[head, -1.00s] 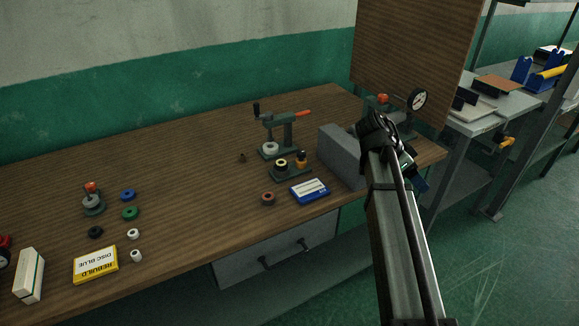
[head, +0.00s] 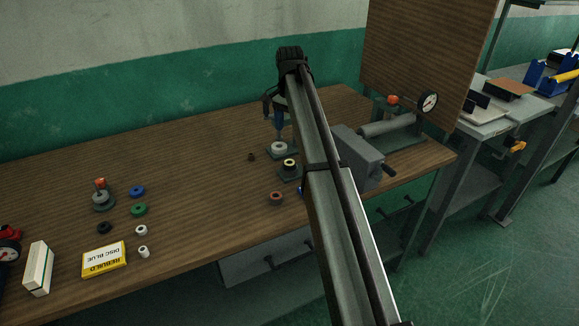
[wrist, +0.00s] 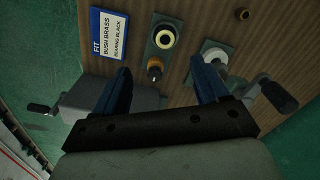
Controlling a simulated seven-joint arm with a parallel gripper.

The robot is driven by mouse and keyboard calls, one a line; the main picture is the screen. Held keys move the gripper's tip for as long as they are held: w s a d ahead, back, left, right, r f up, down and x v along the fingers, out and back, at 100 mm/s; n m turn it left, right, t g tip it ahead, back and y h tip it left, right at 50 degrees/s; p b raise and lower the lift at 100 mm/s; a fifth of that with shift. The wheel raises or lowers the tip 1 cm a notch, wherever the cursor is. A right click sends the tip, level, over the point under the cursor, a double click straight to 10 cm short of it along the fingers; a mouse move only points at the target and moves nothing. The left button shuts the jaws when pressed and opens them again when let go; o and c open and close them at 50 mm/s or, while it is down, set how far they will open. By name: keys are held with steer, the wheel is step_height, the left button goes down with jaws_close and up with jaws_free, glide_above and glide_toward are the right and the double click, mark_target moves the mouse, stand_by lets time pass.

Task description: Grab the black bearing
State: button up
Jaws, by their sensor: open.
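The black bearing appears to be the small black ring (head: 104,228) lying flat on the bench at the left in the head view, beside the green ring (head: 139,209) and a white ring (head: 141,230). It does not show in the wrist view. My gripper (wrist: 160,68) is open and empty, with its blue fingers apart and pointing down. It is above the bench beside the press, far right of the black ring.
A card (wrist: 108,34) reads "FIT BUSH BRASS BEARING BLACK". A grey vise-like block (head: 358,158) stands at the right. A yellow box (head: 104,259) lies front left. Bench between press and left-hand rings is mostly clear.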

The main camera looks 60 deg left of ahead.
glide_above(289, 163)
steer(key=d, duration=0.1)
step_height(289, 163, down, 8)
steer(key=shift+s+r, duration=0.1)
steer(key=shift+a+f, duration=0.25)
steer(key=shift+f, duration=1.25)
steer(key=shift+a+f, duration=0.2)
steer(key=shift+f, duration=1.25)
steer(key=shift+c, duration=0.2)
steer(key=c, duration=1.2)
